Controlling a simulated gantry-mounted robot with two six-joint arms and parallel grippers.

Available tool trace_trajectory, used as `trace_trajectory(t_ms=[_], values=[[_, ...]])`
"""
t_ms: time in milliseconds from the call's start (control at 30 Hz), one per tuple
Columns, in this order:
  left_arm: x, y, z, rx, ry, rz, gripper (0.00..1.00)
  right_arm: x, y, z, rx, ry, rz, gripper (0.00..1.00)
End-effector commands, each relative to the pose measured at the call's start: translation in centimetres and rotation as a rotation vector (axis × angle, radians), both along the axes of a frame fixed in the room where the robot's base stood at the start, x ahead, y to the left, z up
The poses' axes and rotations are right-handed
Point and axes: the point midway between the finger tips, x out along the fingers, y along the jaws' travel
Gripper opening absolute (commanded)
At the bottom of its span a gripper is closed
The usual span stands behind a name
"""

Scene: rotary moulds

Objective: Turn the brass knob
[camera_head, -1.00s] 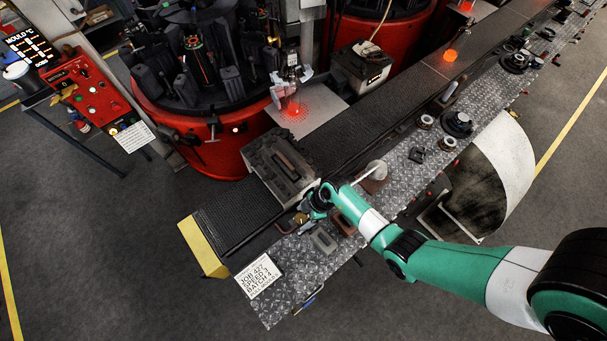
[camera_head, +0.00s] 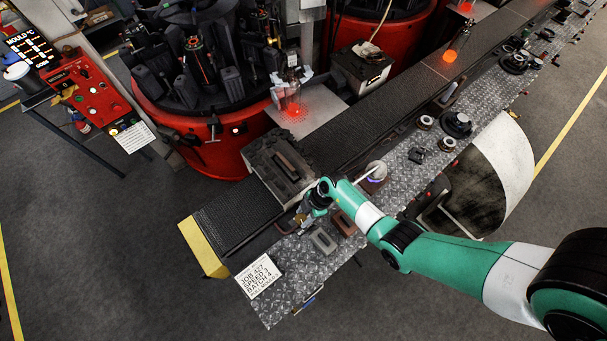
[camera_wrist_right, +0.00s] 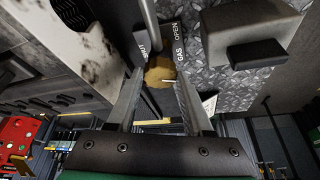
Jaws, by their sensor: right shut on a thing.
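The brass knob (camera_wrist_right: 160,71) shows round and gold in the right wrist view, between my right fingers, with a thin white line on its face. The right gripper (camera_wrist_right: 160,80) is shut on it, one finger at each side. A dark plate around the knob bears the words GAS and OPEN, and another partly hidden word at the left. In the head view my right gripper (camera_head: 304,217) is low at the near end of the bench, beside the conveyor, and largely hides the knob. My left gripper is not in view.
A dark mould block (camera_head: 268,150) stands close behind the gripper. A small grey block (camera_head: 323,240) and a brown block (camera_head: 344,222) lie to the right on the diamond-plate bench. A white job card (camera_head: 259,276) lies in front. The red rotary machine (camera_head: 205,150) stands behind.

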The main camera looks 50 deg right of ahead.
Motion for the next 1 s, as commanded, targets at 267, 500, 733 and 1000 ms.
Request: trace_trajectory(t_ms=[267,500,733,1000], values=[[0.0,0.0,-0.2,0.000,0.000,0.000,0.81,0.3,-0.1,0.0,0.001,0.000,0.219,0.00],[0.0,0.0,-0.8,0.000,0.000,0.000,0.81,0.4,-0.1,-0.1,0.001,0.000,0.388,0.00],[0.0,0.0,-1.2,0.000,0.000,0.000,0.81,0.5,-0.2,0.0,0.000,-0.001,0.488,0.00],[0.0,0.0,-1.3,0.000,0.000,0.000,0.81,0.5,-0.1,0.0,0.001,0.000,0.525,0.00]])
